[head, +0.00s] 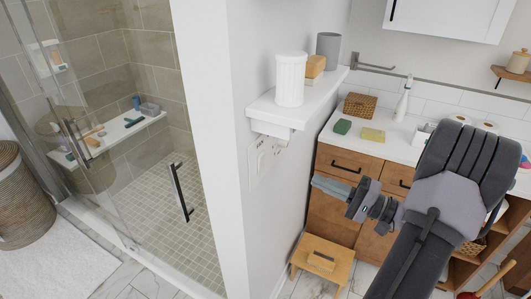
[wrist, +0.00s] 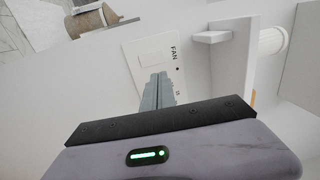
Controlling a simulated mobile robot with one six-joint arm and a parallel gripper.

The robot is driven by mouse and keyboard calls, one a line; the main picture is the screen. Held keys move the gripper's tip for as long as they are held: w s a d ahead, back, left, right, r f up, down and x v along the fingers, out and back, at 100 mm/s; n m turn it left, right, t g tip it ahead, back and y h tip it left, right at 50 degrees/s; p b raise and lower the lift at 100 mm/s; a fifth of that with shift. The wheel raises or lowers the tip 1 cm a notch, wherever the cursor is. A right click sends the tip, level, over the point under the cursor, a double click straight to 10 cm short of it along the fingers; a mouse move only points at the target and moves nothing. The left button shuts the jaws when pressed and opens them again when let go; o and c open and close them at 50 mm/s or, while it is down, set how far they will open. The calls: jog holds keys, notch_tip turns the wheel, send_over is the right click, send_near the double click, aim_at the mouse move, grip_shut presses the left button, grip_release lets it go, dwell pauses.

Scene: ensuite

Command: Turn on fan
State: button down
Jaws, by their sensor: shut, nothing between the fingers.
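A white switch plate (head: 262,158) is on the white wall below the shelf. In the wrist view the plate (wrist: 150,52) shows a flat rocker area, the printed word FAN, a small dark dot and smaller lettering partly hidden by my fingers. My gripper (head: 315,181) is to the right of the plate in the head view, pointing towards the wall. In the wrist view my gripper (wrist: 158,77) is shut and empty, its fingertips overlapping the lower part of the plate. I cannot tell whether they touch it. The fan itself is not in view.
A white wall shelf (head: 268,110) juts out above the plate, bearing a white canister (head: 290,80), a wooden block and a grey cup. A wooden step stool (head: 322,258) stands below. A wooden vanity (head: 325,160) is to the right. A glass shower is left of the wall.

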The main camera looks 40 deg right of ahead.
aim_at(263, 157)
jog(key=shift+s, duration=0.15)
jog(key=b+x, duration=0.1)
jog(key=x, duration=1.3)
jog(key=shift+d+r+b, duration=0.1)
jog(key=shift+d+b, duration=0.05)
jog(key=shift+b, duration=0.2)
